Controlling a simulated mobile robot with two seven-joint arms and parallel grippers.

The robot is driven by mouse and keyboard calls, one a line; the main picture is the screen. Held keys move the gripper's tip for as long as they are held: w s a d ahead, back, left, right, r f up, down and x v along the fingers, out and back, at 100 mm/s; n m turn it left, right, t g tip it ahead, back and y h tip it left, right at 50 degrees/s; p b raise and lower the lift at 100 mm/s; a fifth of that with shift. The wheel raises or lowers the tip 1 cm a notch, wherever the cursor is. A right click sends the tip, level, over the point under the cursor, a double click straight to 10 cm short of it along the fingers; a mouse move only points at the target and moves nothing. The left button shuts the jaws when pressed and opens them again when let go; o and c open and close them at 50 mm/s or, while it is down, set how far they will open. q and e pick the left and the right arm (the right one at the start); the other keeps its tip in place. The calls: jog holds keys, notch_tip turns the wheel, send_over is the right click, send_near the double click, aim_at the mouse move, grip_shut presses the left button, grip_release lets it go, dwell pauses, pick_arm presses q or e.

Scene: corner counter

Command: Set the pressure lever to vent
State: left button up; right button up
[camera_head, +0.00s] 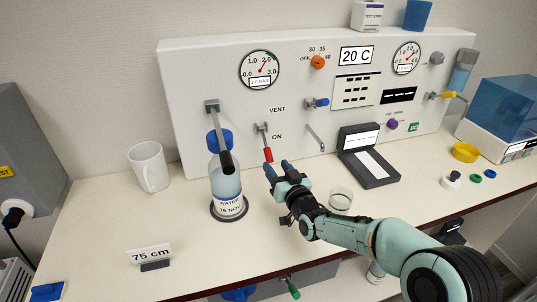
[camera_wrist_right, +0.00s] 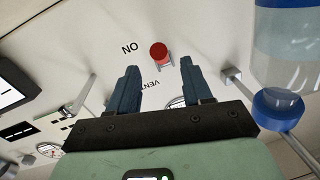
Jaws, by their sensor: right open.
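The pressure lever (camera_head: 268,155) has a red handle on a grey arm and hangs down from its pivot on the white panel. Its handle lies below the ON label (camera_head: 277,137); the VENT label (camera_head: 277,109) is higher up. In the right wrist view the red handle end (camera_wrist_right: 159,52) shows just beyond and between the fingertips. My right gripper (camera_head: 279,167) is open and empty, just below the handle, its dark blue fingers pointing at the panel. It also shows in the right wrist view (camera_wrist_right: 160,72). Whether a finger touches the handle I cannot tell. My left gripper is out of view.
A water bottle (camera_head: 228,184) stands left of the lever under a long grey arm with a black end (camera_head: 226,161). A white mug (camera_head: 149,167) is further left.

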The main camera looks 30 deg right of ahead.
aim_at(271, 159)
jog(key=w, duration=0.4)
jog(key=w+p, duration=0.1)
jog(key=w, duration=0.1)
jog(key=shift+w+d, duration=0.3)
jog(key=shift+d, duration=0.05)
grip_shut()
